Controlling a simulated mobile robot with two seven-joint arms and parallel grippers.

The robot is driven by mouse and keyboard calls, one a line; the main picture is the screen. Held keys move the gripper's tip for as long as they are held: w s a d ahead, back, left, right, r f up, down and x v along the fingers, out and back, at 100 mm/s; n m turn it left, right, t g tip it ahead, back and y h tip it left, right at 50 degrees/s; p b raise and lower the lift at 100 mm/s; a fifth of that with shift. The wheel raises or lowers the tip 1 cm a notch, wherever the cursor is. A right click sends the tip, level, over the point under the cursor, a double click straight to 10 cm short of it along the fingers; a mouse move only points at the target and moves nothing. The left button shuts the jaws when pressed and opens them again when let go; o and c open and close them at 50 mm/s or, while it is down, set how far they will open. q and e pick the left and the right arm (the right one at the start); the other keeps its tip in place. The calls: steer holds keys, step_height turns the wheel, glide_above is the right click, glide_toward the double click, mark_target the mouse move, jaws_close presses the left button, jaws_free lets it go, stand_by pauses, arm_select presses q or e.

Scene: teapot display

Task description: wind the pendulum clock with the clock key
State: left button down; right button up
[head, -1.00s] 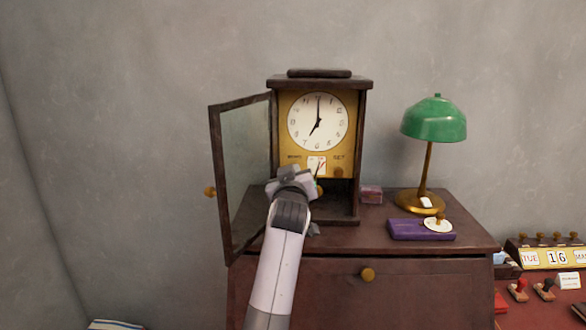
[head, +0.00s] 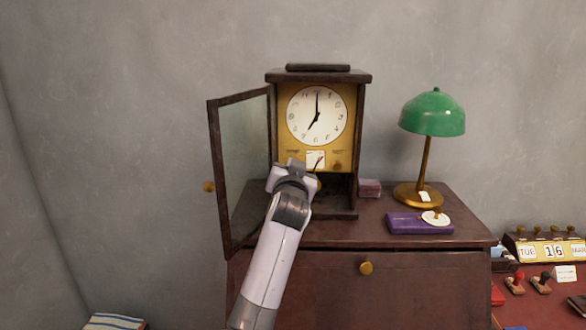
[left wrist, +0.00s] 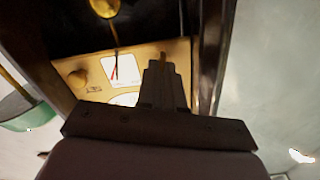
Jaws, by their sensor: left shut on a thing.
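The pendulum clock (head: 345,195) stands upright on the dark red cabinet, with its glass door (head: 245,170) swung open to the left. Its white dial shows about seven o'clock. On the brass panel below are a small white gauge (head: 315,159) and a knob on the right, also visible in the left wrist view (left wrist: 77,78). My left gripper (left wrist: 165,65) is shut at the panel's winding side, beside the gauge. A small brass piece, apparently the clock key (left wrist: 163,57), shows between its fingertips. Most of it is hidden, so I cannot tell how far it is seated.
A green lamp (head: 432,114) stands right of the clock. A purple box (head: 405,224) with a round white item (head: 435,217) on it lies in front of the lamp. A small reddish box (head: 369,188) sits beside the clock. The open door stands close to my left arm.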

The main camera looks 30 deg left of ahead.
arm_select(q)
steer(key=shift+r, duration=0.15)
steer(key=c, duration=1.3)
jaws_free()
steer(key=shift+w, duration=0.1)
steer(key=shift+b+v, duration=0.7)
steer(key=shift+v, duration=2.9)
